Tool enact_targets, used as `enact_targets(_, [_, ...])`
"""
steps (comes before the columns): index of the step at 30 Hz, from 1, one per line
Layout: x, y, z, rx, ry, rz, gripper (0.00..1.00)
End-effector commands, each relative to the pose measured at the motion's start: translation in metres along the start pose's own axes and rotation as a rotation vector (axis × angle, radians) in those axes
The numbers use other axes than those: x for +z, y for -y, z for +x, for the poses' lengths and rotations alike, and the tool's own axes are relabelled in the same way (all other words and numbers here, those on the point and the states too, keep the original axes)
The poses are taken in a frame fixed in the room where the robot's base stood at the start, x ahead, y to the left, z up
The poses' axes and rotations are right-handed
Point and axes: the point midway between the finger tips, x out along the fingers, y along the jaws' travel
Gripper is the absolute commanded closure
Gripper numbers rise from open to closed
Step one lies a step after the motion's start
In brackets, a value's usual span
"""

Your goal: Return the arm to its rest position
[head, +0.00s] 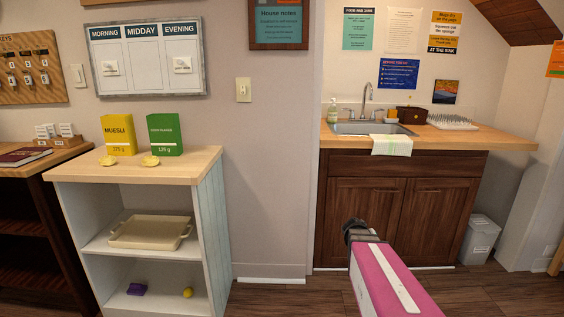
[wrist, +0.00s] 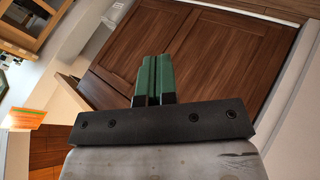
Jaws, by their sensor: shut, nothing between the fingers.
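In the wrist view my gripper (wrist: 154,62) is shut and empty, its two green fingers side by side with nothing between them. Beyond the fingers are brown cabinet doors (wrist: 215,55), seen tilted. In the head view my arm (head: 392,285) shows as a pink link with a white stripe at the lower right of centre, with a dark part at its far end. The fingers cannot be made out in that view.
The sink cabinet (head: 365,205) stands ahead, with a grey bin (head: 480,240) to its right. A white shelf unit (head: 210,225) stands at left, with a muesli box (head: 118,135) and a green box (head: 165,135) on top. The floor between them is clear.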

Motion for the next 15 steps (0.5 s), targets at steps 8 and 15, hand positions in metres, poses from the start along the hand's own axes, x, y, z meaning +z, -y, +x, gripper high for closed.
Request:
enact_targets(8, [0.090,0.084,-0.084,-0.408,0.234,-0.034,1.00])
enact_targets(15, [0.128,0.123,-0.135,-0.651,0.329,-0.078,1.00])
